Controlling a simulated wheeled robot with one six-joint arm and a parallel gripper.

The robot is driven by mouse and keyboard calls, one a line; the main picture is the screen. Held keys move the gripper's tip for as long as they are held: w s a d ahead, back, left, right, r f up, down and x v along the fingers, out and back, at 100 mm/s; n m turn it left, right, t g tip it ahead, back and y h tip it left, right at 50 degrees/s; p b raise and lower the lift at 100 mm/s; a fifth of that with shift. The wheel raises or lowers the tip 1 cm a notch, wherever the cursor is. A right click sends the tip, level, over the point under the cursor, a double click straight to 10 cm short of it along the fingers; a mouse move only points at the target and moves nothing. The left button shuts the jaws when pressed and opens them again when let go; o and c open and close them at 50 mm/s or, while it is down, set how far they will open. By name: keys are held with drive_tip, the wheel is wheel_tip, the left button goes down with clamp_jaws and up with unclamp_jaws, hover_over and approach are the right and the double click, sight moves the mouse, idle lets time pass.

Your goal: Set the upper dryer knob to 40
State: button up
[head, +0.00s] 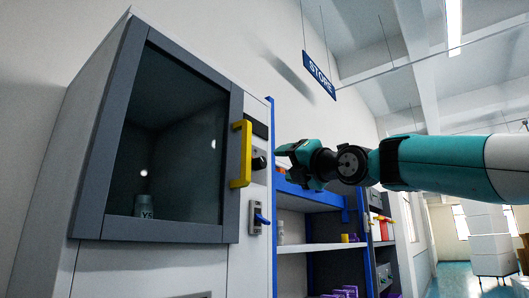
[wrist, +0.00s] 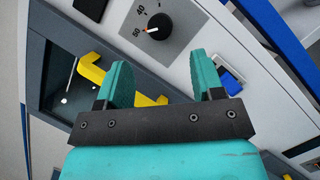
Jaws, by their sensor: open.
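The dryer (head: 155,245) is a white cabinet with a grey-framed glass door. Its black round knob (head: 259,162) sits on a grey plate right of the yellow door handle (head: 242,153). In the wrist view the knob (wrist: 158,33) shows a pale orange-tipped pointer mark, aimed towards the label that reads 50; a label 40 stands just above that. My gripper (head: 284,150) is to the right of the knob in the head view. In the wrist view my gripper (wrist: 166,75) is open, its two teal fingers spread and empty. The knob lies beyond the fingertips, apart from them.
A blue lever switch (head: 262,218) sits on the panel below the knob; in the wrist view it (wrist: 231,82) is close to the right finger. Blue-framed shelves (head: 315,247) stand to the right.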

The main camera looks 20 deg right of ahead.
sight(263, 162)
drive_tip(key=p+x, duration=0.4)
drive_tip(key=x, duration=0.4)
drive_tip(key=shift+r, duration=0.15)
drive_tip(key=shift+w+a+p, duration=0.2)
drive_tip(key=shift+w+p, duration=0.15)
drive_tip(key=shift+p, duration=0.05)
drive_tip(key=c, duration=0.9)
